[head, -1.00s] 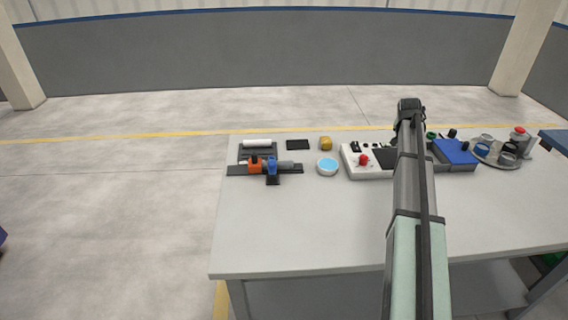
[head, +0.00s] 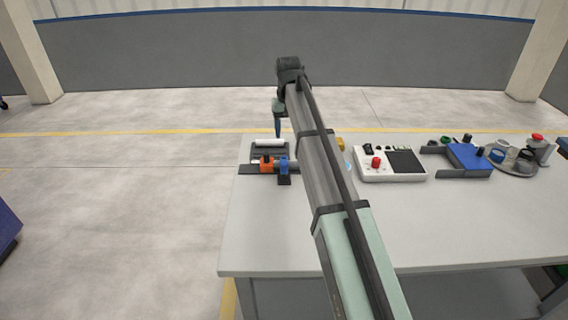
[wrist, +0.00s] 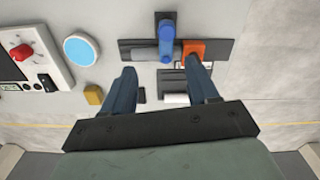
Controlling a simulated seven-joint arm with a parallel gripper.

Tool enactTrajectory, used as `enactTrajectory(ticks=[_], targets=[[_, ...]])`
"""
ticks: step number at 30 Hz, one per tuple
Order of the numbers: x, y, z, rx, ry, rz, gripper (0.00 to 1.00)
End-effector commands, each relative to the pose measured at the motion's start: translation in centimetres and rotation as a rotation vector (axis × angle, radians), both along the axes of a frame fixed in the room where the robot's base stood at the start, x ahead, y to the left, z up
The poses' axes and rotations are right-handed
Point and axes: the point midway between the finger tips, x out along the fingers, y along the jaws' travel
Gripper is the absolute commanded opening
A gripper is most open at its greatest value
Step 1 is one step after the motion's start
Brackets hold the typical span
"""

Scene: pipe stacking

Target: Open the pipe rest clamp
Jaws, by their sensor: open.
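A dark rail (head: 247,169) near the table's left end carries an orange block (head: 266,165) and a blue clamp-like part (head: 284,167) beside it. They also show in the wrist view, the blue part (wrist: 166,42) upright in the picture and the orange block (wrist: 194,48) to its right. A grey pipe (wrist: 139,53) lies along the rail. I cannot tell whether the clamp is open or shut. My gripper (head: 277,133) is above and behind the rail in the head view. In the wrist view my gripper (wrist: 160,70) is open and empty; one fingertip overlaps the orange block.
A white roll (head: 269,142) lies on a dark holder behind the rail. A white control box (head: 390,164) with a red knob, a blue block (head: 468,156) and a round tray (head: 512,164) stand to the right. The table's front area is clear.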

Motion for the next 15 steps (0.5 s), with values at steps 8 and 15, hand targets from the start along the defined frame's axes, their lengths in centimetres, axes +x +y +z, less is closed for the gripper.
enactTrajectory(ticks=[8, 15], targets=[[-0.7, 1.3, -1.0, 0.003, 0.02, 0.029, 0.59], [-0.8, 1.2, -4.8, 0.003, 0.02, 0.027, 0.59]])
